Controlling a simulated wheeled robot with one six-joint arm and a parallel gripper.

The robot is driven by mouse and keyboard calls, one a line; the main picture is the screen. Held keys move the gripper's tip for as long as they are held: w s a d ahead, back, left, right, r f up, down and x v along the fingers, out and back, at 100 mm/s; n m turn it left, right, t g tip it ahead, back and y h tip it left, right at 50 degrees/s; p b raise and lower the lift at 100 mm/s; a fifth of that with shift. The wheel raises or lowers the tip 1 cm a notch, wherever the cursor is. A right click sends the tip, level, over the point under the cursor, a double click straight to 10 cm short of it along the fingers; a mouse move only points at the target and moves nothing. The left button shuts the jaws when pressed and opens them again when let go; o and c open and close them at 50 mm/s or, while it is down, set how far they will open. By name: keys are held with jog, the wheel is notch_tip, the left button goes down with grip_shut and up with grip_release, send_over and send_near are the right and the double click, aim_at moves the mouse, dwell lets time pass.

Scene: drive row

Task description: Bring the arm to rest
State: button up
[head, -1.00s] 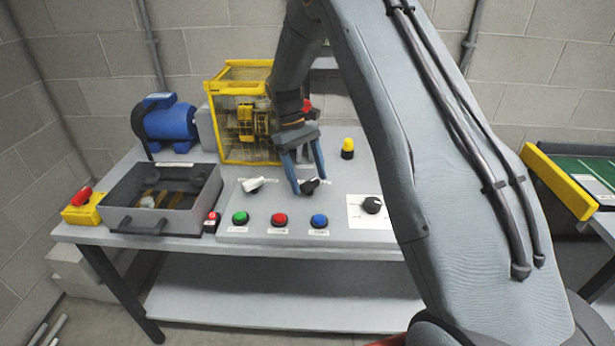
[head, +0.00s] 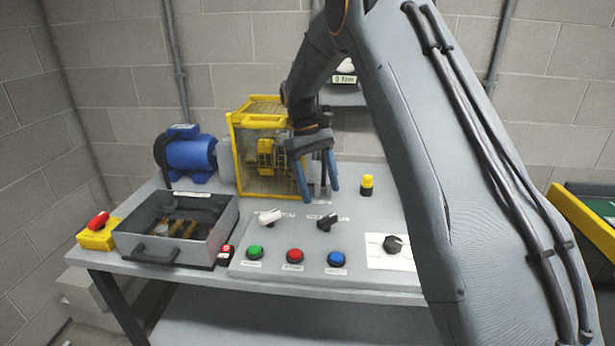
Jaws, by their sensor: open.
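My gripper (head: 318,196) hangs with its two blue fingers pointing down and apart, with nothing between them. It is above the back part of the control panel (head: 238,266), in front of the right side of the yellow guard cage (head: 262,182). The black selector knob (head: 327,222) shows below the fingers, clear of them. The white selector knob (head: 269,217) is to its left. My arm comes down from the upper middle and covers the right part of the table.
Green (head: 255,252), red (head: 295,256) and blue (head: 336,259) buttons line the panel front.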

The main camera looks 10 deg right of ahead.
jog(key=s+f+m+t+y, duration=0.1)
jog(key=s+m+t, duration=0.1)
jog(key=s, duration=1.2)
jog(key=s+d+f+m+t+y, duration=0.1)
jog(key=s+m+t, duration=0.1)
jog(key=s, duration=1.2)
jog(key=shift+s+d+f+m+t, duration=0.3)
jog(key=shift+f+m+t, duration=0.1)
jog(key=shift+m, duration=0.2)
